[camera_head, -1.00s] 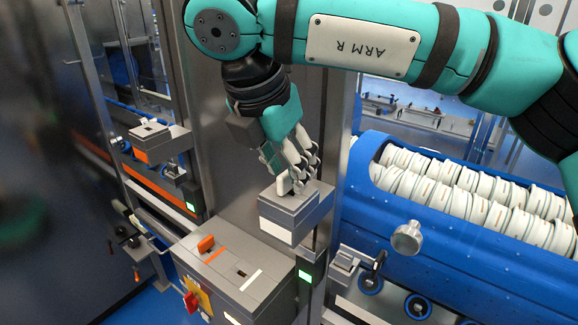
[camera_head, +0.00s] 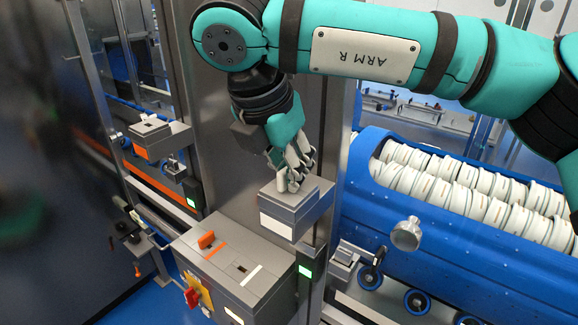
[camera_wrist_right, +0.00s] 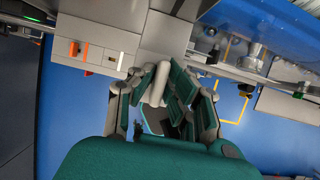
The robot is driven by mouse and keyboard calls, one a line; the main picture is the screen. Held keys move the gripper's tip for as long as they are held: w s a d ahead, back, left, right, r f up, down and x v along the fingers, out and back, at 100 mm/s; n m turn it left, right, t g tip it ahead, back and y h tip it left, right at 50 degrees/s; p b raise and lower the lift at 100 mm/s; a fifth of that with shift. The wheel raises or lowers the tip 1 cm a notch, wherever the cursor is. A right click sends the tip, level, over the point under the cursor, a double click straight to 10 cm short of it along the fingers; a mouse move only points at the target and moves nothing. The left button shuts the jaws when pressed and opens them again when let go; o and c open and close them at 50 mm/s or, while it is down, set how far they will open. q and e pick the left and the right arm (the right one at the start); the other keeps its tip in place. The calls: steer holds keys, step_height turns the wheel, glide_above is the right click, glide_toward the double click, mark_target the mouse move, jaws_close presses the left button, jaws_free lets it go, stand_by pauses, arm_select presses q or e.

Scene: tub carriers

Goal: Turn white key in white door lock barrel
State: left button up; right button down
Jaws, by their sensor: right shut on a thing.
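The white door lock is a grey box (camera_head: 300,212) with a white front label, mounted on the steel post. My right gripper (camera_head: 293,181) comes down from above onto its top. Its fingers are shut on the white key (camera_head: 282,184), which stands on the box top. In the right wrist view the white key (camera_wrist_right: 156,84) shows between the fingers of the right gripper (camera_wrist_right: 160,82), its far end against the grey box (camera_wrist_right: 165,38). The lock barrel itself is hidden by the key and fingers. My left gripper is out of view.
A grey control box (camera_head: 240,270) stands below, with an orange key (camera_head: 206,240), an empty slot by a white stripe and a red switch (camera_head: 192,297). Another lock box (camera_head: 152,138) with an orange label is at left. A blue tub (camera_head: 440,245) of white discs is at right.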

steer(key=shift+f+m+h+b, duration=0.1)
steer(key=shift+m+h+b, duration=0.3)
steer(key=shift+m+b, duration=0.5)
steer(key=shift+m+g+b, duration=0.3)
steer(key=shift+m+g, duration=0.1)
steer(key=shift+m, duration=0.4)
steer(key=shift+m+h, duration=0.3)
steer(key=shift+m, duration=0.2)
steer(key=shift+g, duration=0.3)
